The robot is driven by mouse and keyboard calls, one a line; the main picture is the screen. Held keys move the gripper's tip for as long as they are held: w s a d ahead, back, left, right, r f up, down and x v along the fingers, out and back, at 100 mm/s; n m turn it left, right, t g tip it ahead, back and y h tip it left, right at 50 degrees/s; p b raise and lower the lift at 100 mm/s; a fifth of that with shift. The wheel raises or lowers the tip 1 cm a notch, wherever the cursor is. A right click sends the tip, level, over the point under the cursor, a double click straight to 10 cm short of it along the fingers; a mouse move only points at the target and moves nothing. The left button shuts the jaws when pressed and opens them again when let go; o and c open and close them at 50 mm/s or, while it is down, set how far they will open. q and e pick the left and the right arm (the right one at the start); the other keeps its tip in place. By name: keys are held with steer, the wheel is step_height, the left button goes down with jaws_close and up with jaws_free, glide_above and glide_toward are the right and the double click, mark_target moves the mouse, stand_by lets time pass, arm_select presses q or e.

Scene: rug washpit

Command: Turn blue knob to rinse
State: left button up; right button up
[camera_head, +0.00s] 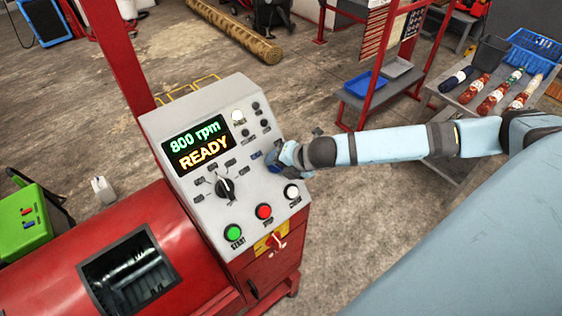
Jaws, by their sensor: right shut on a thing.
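The control panel (205,160) is a light grey sloped face on a red machine. Its screen (197,146) reads "800 rpm" and "READY". My right gripper (277,158) reaches in from the right and is shut on the blue knob (271,156) at the panel's right side. The gripper hides most of the knob, so its pointer setting cannot be read. A black rotary knob (225,187) with small labels around it sits left of and below the blue knob. My left gripper is not in view.
Near the gripper are a white button (291,191), a red button (263,211) and a green start button (233,232). A red post (112,50) rises behind the panel.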

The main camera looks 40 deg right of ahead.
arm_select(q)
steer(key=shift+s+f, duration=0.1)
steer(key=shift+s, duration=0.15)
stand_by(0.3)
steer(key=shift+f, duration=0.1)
arm_select(e)
steer(key=o, duration=0.9)
arm_select(q)
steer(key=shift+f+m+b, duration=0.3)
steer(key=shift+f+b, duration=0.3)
steer(key=shift+b, duration=0.5)
arm_select(e)
steer(key=shift+v, duration=6.95)
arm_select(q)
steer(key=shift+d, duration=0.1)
arm_select(e)
steer(key=shift+w, duration=0.15)
